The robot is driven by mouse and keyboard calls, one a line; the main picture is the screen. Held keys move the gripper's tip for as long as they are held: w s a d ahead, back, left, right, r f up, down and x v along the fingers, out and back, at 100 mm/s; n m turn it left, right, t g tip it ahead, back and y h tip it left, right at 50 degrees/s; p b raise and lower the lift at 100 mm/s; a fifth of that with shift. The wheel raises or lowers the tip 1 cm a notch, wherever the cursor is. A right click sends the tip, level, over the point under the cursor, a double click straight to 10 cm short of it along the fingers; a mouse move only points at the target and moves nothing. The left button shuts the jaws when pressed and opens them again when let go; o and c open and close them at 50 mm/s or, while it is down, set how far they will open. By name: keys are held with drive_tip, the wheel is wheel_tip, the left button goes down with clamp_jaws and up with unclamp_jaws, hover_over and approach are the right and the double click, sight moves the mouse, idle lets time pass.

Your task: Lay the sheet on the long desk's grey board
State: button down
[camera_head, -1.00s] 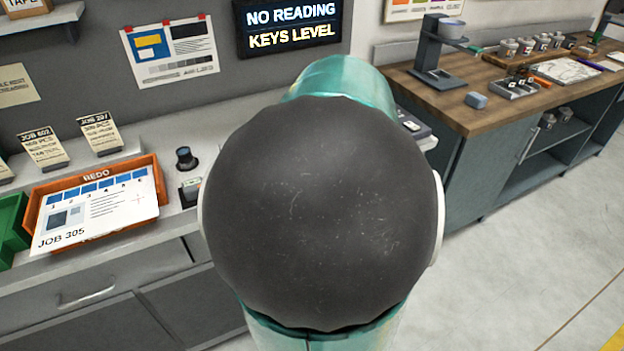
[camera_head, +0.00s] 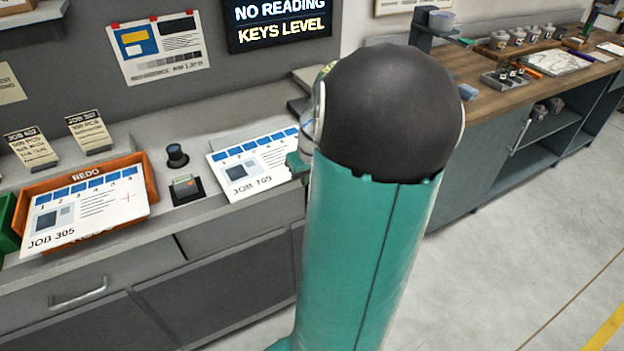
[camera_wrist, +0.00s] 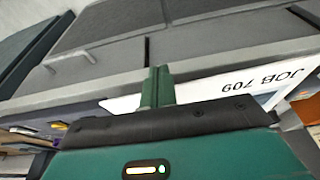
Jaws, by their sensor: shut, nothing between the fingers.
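A white sheet marked JOB 709 (camera_head: 250,170) lies flat on the long desk (camera_head: 225,226), with a blue-squared strip along its far edge. In the wrist view the sheet (camera_wrist: 212,92) shows its lettering upside down, partly hidden behind my gripper's body. My gripper (camera_head: 297,161) is at the sheet's right edge in the head view, mostly hidden by my arm. In the wrist view its green fingers (camera_wrist: 157,88) are together and empty, over or beside the sheet; contact cannot be told. I cannot make out a grey board's outline separately from the grey desktop.
An orange REDO tray (camera_head: 153,180) holds another sheet, JOB 305 (camera_head: 85,208). A dark knob (camera_head: 177,155) and a small device (camera_head: 186,188) stand between tray and JOB 709 sheet. Job cards (camera_head: 88,132) stand behind the tray. A wooden-topped bench (camera_head: 470,98) is at the right.

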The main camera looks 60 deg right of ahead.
drive_tip(key=shift+w+d, duration=0.2)
drive_tip(key=shift+w, duration=0.15)
drive_tip(key=shift+w, duration=0.1)
drive_tip(key=shift+w+d, duration=0.45)
drive_tip(key=shift+w, duration=0.3)
drive_tip(key=shift+w+d, duration=0.5)
drive_tip(key=shift+w, duration=0.25)
drive_tip(key=shift+w+d, duration=0.45)
drive_tip(key=shift+w, duration=0.3)
